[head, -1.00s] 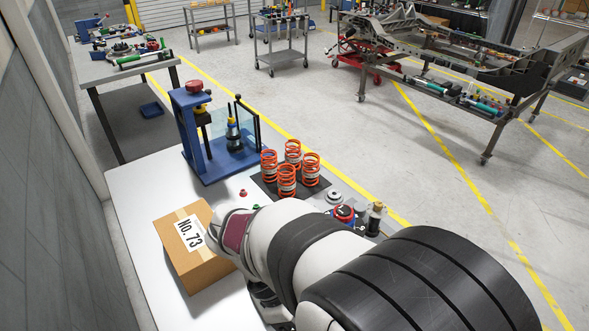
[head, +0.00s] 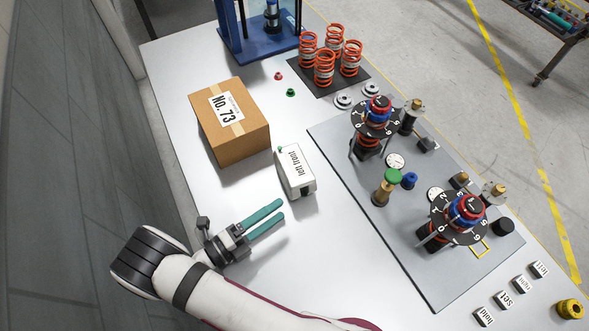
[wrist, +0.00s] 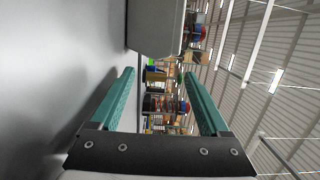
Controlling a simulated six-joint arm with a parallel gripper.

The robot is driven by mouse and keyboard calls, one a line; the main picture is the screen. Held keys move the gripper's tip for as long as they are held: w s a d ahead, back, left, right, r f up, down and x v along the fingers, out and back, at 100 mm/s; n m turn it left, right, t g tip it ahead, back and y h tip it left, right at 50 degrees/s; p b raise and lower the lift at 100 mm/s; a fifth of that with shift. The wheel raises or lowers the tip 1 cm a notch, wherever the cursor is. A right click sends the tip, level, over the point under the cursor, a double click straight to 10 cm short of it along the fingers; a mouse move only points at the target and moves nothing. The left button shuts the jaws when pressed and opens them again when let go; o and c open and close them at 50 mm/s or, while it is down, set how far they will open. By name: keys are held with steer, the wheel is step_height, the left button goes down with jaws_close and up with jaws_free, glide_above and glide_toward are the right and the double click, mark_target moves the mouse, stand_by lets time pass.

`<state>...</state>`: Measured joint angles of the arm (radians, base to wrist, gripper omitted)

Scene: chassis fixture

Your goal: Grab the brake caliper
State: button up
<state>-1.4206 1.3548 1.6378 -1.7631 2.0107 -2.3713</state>
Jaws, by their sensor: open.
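I cannot make out a brake caliper in either view. My gripper (head: 282,211) has teal fingers and is open and empty at the left part of the white table, below the block in the picture. It also shows in the wrist view (wrist: 160,73), with nothing between its fingers. A white block (head: 296,172) labelled "left front", with a small green part at its top end, lies above the fingertips, apart from them. A pale block, which may be the same one, shows at the top of the wrist view (wrist: 155,25).
A cardboard box (head: 232,128) marked "No. 73" stands farther back. To the right, a grey plate (head: 420,275) holds two dial fixtures with springs and knobs. Orange springs (head: 324,68) stand on a dark mat near a blue press (head: 228,30). Bare table (head: 320,260) lies right of my gripper.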

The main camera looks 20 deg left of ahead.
mark_target(295, 196)
steer(key=x, duration=0.5)
steer(key=shift+w+r, duration=0.15)
steer(key=shift+w, duration=0.2)
jaws_close()
